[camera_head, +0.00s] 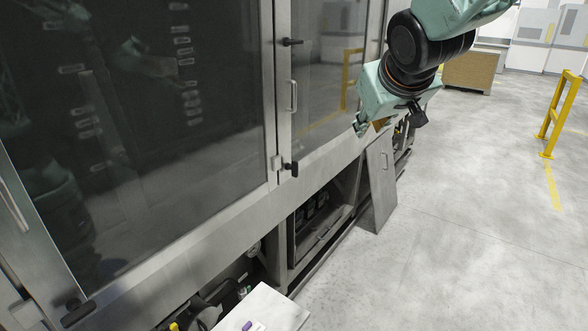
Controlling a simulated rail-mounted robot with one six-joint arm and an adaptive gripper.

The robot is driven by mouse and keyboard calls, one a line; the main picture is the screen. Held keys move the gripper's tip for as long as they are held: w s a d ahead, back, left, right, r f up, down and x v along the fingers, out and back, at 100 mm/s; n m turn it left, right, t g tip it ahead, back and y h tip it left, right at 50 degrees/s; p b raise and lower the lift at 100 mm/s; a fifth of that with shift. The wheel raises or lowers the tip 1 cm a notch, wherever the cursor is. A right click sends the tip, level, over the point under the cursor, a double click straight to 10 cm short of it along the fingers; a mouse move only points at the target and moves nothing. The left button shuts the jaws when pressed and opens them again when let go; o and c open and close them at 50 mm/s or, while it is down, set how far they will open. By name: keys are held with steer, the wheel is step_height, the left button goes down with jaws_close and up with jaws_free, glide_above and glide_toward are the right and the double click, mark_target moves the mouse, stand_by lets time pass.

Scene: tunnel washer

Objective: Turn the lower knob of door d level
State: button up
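A glazed metal door (325,75) in the machine's front has two black knobs along its left edge. The upper knob (291,42) lies about level. The lower knob (291,168) sits near the door's bottom corner and looks turned downward. I see no letter on the doors, so I cannot tell for sure which is door d. My gripper (366,124) is to the right of the lower knob and higher in the picture, apart from it. It is largely hidden by my wrist, so its opening does not show.
A silver handle (293,96) stands between the knobs. Another black knob (78,313) is at the lower left. A grey panel (381,183) leans against the machine below my wrist. A white surface (262,310) is at the bottom. Yellow rails (560,112) stand right; the floor between is clear.

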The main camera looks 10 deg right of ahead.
steer(key=w+f+n+t+y+b, duration=0.1)
steer(key=w+f, duration=0.3)
steer(key=w, duration=0.5)
steer(key=w+d+f+n+t+y, duration=0.1)
steer(key=w+f+n+t+y, duration=0.15)
steer(key=w, duration=0.65)
steer(key=w+f+y+b, duration=0.1)
steer(key=w+f, duration=0.3)
steer(key=w, duration=0.5)
steer(key=w+a+f+n+y+b, duration=0.15)
steer(key=w+f+y, duration=0.3)
steer(key=f, duration=0.45)
steer(key=n+y, duration=0.2)
steer(key=y, duration=0.3)
glide_toward(295, 176)
step_height(295, 176, up, 4)
steer(key=s+d, duration=0.2)
steer(key=d, duration=0.1)
steer(key=shift+f+b, duration=0.1)
steer(key=shift+b, duration=0.35)
steer(key=shift+w+a, duration=0.1)
steer(key=shift+a, duration=0.1)
steer(key=shift+r+b+x, duration=0.1)
steer(key=shift+b+x, duration=0.45)
steer(key=shift+x, duration=2.85)
steer(key=shift+r+b+x, duration=0.15)
steer(key=shift+b+x, duration=0.4)
steer(key=shift+x, duration=2.8)
jaws_close()
